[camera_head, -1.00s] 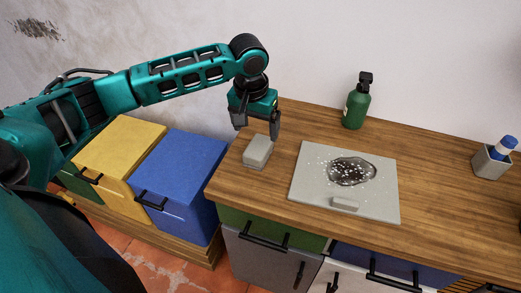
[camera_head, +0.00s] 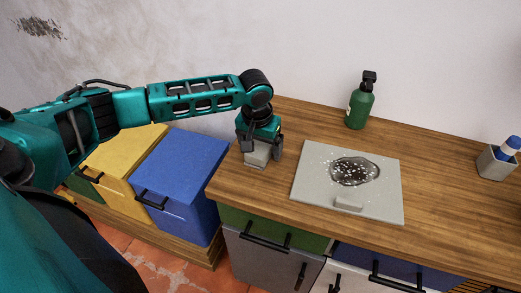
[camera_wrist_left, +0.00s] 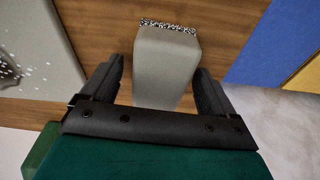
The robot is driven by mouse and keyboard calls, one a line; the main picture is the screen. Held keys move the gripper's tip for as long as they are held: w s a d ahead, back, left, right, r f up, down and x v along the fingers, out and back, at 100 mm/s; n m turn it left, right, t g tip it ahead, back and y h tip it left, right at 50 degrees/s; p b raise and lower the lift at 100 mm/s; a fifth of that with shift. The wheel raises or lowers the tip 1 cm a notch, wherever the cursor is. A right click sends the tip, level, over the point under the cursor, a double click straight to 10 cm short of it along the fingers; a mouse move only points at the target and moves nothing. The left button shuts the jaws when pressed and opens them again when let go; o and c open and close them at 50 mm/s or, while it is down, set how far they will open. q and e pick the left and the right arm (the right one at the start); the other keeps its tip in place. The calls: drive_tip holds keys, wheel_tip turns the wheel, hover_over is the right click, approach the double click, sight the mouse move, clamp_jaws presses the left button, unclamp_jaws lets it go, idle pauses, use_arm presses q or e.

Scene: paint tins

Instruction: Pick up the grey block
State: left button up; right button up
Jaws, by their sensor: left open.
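The grey block (camera_head: 257,156) sits on the wooden counter near its left end. My left gripper (camera_head: 262,151) is over it, pointing down, with a finger on either side. In the left wrist view the block (camera_wrist_left: 167,60) lies between the two open fingers (camera_wrist_left: 157,88), with a gap visible on each side. A black-and-white speckled strip shows along the block's far edge there. The gripper hides part of the block's top in the head view. My right gripper is not in view.
A grey board (camera_head: 310,185) with a dark speckled patch (camera_head: 354,171) lies right of the block. A green pump bottle (camera_head: 359,107) stands behind it. A grey cup (camera_head: 494,163) with a blue-and-white item is far right. Blue (camera_head: 185,165) and yellow (camera_head: 112,155) boxes stand left, below the counter.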

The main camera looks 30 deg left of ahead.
sight(261, 144)
use_arm(q)
drive_tip(key=shift+f+p, duration=0.2)
drive_tip(key=shift+p, duration=0.25)
idle(0.4)
drive_tip(key=c, duration=1.1)
drive_tip(key=shift+c, duration=0.3)
drive_tip(key=shift+b, duration=0.5)
wheel_tip(261, 144, up, 20)
drive_tip(key=p, duration=0.2)
drive_tip(key=shift+r, duration=0.25)
